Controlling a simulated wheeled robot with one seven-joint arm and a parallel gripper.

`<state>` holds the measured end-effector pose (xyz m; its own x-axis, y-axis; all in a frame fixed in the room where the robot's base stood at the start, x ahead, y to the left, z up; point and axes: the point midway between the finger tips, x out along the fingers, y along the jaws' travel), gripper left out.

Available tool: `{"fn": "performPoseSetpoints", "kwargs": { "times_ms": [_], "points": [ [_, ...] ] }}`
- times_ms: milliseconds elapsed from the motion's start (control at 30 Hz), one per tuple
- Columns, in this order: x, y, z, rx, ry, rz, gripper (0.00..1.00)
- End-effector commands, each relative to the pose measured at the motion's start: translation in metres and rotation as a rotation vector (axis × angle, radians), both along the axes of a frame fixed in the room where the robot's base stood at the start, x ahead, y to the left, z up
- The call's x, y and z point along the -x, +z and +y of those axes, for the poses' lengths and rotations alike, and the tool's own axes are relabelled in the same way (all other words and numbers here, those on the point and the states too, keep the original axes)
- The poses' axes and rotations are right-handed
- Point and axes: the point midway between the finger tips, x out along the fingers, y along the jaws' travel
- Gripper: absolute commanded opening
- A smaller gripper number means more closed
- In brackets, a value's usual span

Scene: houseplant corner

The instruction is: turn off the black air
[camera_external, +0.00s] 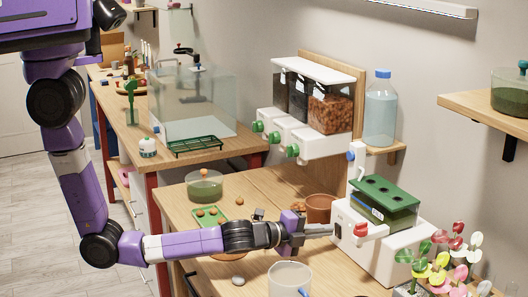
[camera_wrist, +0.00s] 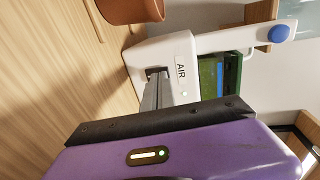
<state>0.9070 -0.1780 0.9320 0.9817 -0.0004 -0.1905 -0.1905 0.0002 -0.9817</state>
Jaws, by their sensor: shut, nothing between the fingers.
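The white device (camera_external: 395,250) stands on the table at right, with a green-topped tank (camera_external: 385,195). The fingertips also show in the wrist view (camera_wrist: 154,82) against the dark spot; contact cannot be told.
A red knob (camera_external: 361,230) and a blue knob (camera_external: 351,156) are on the device. A terracotta pot (camera_external: 320,208) stands close behind my gripper. A clear cup (camera_external: 290,280) stands in front, and pink and yellow-green plants (camera_external: 440,265) at right. Dispensers (camera_external: 310,140) are behind.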

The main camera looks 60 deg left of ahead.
Motion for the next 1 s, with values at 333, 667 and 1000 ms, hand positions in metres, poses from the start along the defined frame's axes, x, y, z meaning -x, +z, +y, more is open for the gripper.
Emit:
{"fn": "performPoseSetpoints", "kwargs": {
  "times_ms": [333, 667, 1000],
  "points": [
    [-0.007, 0.001, 0.000, 0.000, 0.000, 0.000, 0.00],
    [-0.014, 0.004, 0.000, 0.000, 0.000, 0.003, 0.00],
    [-0.002, 0.005, 0.000, -0.001, -0.001, 0.004, 0.00]
  ]
}}
